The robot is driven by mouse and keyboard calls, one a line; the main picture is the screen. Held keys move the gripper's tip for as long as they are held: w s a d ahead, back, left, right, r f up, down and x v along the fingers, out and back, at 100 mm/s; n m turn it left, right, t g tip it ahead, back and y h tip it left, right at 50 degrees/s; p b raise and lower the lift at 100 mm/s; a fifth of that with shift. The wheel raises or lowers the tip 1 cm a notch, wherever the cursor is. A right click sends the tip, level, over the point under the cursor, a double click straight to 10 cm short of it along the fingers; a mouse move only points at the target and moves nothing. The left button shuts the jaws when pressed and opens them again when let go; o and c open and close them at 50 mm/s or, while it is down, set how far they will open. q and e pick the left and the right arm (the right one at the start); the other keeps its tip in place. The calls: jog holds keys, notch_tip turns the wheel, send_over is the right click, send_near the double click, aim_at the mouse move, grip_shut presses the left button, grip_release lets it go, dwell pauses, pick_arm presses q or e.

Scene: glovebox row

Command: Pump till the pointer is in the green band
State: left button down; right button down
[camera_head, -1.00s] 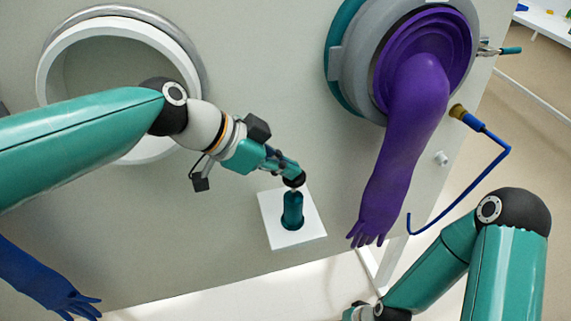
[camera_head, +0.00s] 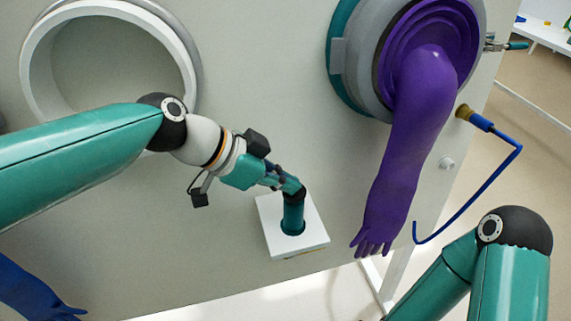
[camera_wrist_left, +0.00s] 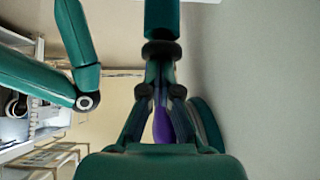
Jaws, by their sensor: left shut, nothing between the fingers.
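A teal cylinder (camera_head: 292,215), which looks like the pump, stands out from a white square plate (camera_head: 313,240) on the grey panel. My left gripper (camera_head: 298,190) is shut, with its dark fingertips at the cylinder's outer end; they look in contact. In the left wrist view the closed fingertips (camera_wrist_left: 161,52) meet the end of the teal cylinder (camera_wrist_left: 162,18), with nothing between them. No pointer or green band shows in either current view. My right gripper is out of view; only part of that arm shows at the lower right.
A purple glove sleeve (camera_head: 405,150) hangs from a round port right of the plate. An open round port (camera_head: 35,70) is at the upper left, and a blue glove (camera_head: 30,290) at the lower left. A bent blue rod (camera_head: 490,185) sticks out on the right.

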pick_arm(q)
jog(key=shift+s+f, duration=0.1)
jog(key=shift+f, duration=0.3)
notch_tip(320, 180, up, 5)
jog(key=p, duration=0.3)
jog(key=v, duration=0.9)
jog(key=shift+a+r+b, duration=0.2)
jog(key=shift+a+b, duration=0.1)
jog(key=shift+b, duration=0.15)
dwell(1.1)
jog(key=r, duration=0.1)
jog(key=r+p, duration=0.1)
jog(key=r, duration=0.2)
jog(key=shift+w+a+r, duration=0.15)
jog(key=shift+w, duration=0.2)
